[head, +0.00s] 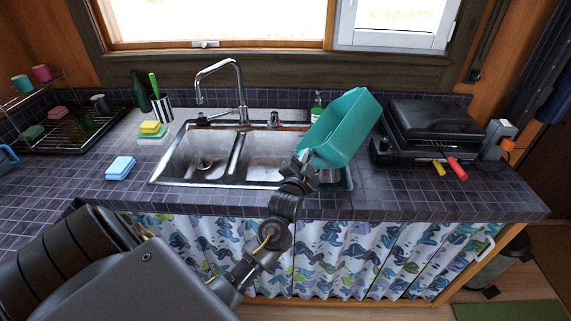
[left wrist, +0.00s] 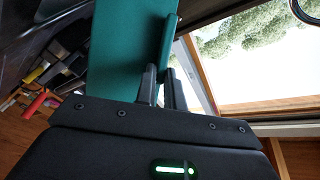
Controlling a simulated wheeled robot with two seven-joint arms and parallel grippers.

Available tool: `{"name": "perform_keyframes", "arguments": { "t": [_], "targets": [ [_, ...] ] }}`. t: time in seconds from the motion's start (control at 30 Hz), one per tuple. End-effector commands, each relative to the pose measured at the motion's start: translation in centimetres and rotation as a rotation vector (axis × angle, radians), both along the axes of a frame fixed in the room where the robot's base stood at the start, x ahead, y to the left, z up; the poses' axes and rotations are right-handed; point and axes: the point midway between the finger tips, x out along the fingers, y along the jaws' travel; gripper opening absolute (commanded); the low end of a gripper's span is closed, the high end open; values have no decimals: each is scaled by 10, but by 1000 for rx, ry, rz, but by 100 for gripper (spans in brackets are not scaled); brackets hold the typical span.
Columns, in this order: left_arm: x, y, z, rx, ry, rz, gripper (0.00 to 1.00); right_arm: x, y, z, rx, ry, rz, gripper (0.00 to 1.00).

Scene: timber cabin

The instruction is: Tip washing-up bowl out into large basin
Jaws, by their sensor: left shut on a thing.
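The teal washing-up bowl (head: 340,128) is tilted steeply in the air above the right end of the sink. My left gripper (head: 304,158) is shut on its rim at the lower left corner. In the left wrist view the fingers (left wrist: 161,86) pinch the bowl's wall (left wrist: 120,50). The double steel sink has a left basin (head: 200,150) with a drain and a right basin (head: 262,155). The gripper and bowl partly hide the right basin and what is under the bowl. The bowl's contents cannot be made out. My right gripper is out of view.
A tall tap (head: 240,95) stands behind the sink. A green soap bottle (head: 317,105) is close behind the bowl. A black grill (head: 430,130) stands to the right. Sponges (head: 120,167) and a dish rack (head: 75,130) are on the left. The window is behind.

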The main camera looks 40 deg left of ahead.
Motion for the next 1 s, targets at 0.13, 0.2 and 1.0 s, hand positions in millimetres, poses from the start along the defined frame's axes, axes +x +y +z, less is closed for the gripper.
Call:
{"name": "perform_keyframes", "arguments": {
  "t": [0.13,0.2,1.0],
  "targets": [
    [6,-14,-11,130,54,0,0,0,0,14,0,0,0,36],
    [9,-20,-4,184,72,1,0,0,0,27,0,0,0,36],
    [24,-57,86,443,176,11,0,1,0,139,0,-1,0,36]
  ]
}}
